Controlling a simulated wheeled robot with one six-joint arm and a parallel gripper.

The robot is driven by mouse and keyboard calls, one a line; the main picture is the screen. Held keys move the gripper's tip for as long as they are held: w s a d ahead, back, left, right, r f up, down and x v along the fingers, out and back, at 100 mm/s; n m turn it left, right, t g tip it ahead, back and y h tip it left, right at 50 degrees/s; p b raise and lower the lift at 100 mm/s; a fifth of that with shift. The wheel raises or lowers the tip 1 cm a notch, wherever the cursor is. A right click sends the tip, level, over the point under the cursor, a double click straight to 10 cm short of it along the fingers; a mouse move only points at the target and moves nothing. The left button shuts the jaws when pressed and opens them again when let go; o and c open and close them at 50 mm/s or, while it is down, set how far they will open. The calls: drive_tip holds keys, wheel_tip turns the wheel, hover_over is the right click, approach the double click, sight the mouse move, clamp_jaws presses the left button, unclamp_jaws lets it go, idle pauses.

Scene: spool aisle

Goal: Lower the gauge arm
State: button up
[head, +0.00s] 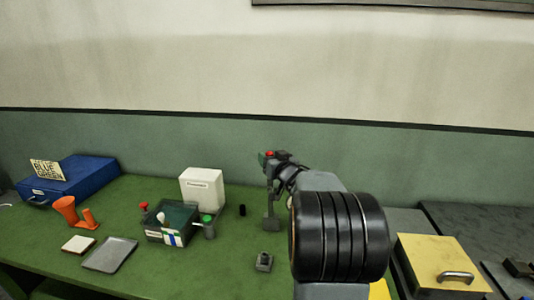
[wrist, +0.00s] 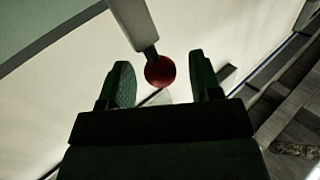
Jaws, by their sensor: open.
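The gauge arm appears as a grey bar (wrist: 136,24) with a red ball knob (wrist: 160,71) at its end in the wrist view. In the head view the red knob (head: 269,154) shows at the top of a grey upright stand (head: 270,215) on the green table. My gripper (wrist: 163,75) is open, with one dark green finger on each side of the knob. Gaps show between the knob and both fingers, so no grip is visible. In the head view my gripper is small and partly hidden behind my own arm.
A small grey block (head: 264,262) lies in front of the stand. Left of it are a black cylinder (head: 242,210), a white box (head: 203,188), a dark green bin (head: 157,236), a grey tray (head: 110,256) and a blue case (head: 88,180). A yellow handled box (head: 425,253) stands right.

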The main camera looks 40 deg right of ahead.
drive_tip(key=shift+w+d, duration=0.15)
drive_tip(key=shift+w, duration=0.6)
drive_tip(key=shift+w+d, duration=0.1)
drive_tip(key=shift+w, duration=0.6)
clamp_jaws()
